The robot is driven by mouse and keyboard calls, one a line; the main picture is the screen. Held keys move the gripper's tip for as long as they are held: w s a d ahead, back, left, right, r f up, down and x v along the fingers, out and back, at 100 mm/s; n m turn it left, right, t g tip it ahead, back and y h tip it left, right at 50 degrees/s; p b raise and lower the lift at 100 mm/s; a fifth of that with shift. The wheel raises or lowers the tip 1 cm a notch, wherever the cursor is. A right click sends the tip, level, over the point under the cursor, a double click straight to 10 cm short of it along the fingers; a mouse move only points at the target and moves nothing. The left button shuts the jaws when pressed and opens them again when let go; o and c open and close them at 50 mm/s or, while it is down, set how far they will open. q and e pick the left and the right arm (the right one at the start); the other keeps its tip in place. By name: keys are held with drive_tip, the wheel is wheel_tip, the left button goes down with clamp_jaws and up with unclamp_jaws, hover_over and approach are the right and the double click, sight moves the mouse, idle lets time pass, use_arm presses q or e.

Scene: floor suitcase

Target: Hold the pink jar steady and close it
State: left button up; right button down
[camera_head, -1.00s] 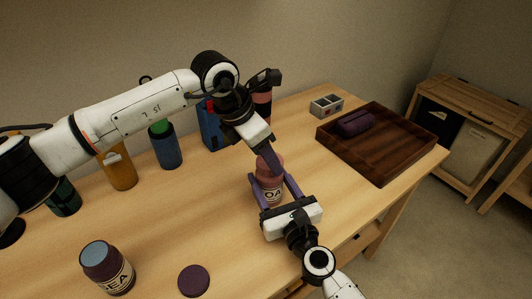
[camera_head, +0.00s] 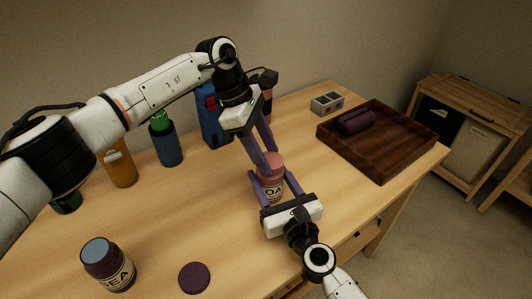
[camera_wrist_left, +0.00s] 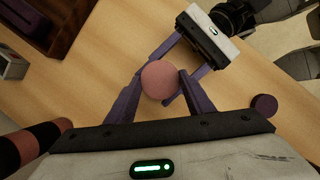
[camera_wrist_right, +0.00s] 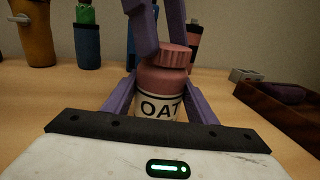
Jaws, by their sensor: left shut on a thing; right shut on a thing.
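The pink jar (camera_head: 272,186) with its "OAT" label stands upright on the table; it also shows in the right wrist view (camera_wrist_right: 158,86). A pink ridged lid (camera_wrist_right: 177,58) sits on its top, and the left wrist view shows the lid (camera_wrist_left: 160,80) from above. My right gripper (camera_head: 270,180) is shut on the jar's body from the front, a finger on each side. My left gripper (camera_head: 264,154) reaches down from above and is shut on the lid.
A dark jar (camera_head: 107,264) with a blue-grey top stands front left, a loose purple lid (camera_head: 194,278) beside it.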

use_arm(q)
drive_tip(key=shift+m, duration=0.7)
drive_tip(key=o, duration=1)
drive_tip(key=shift+r, duration=0.15)
drive_tip(key=shift+r, duration=2.2)
drive_tip(key=shift+c, duration=0.4)
